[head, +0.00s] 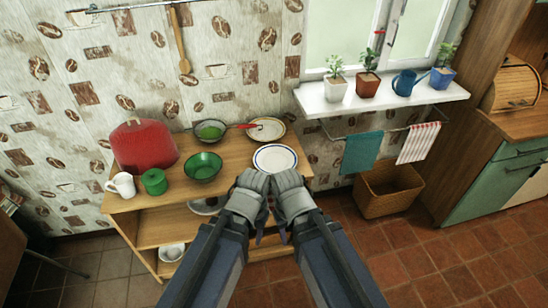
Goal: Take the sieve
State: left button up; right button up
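The likely sieve (210,130) is a round, dark-rimmed piece with a green inside. It lies at the back of the wooden shelf top, against the patterned wall. A red handle sticks out to its right, toward a cream plate (272,135); I cannot tell if they touch. My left gripper (249,186) and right gripper (291,186) are side by side in front of the shelf's right end, nearer to me than the sieve. Both are seen from behind and their fingers are hidden, so I cannot tell if they are open or shut.
A blue-rimmed plate (275,158) lies just beyond my grippers. A wicker basket (388,192) is on the floor at right.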

aim_at(208, 131)
jog(key=i+l, duration=0.55)
jog(key=l, duration=0.15)
jog(key=i+l, duration=0.6)
jog(key=k+l+z, duration=0.05)
jog(key=l, duration=0.05)
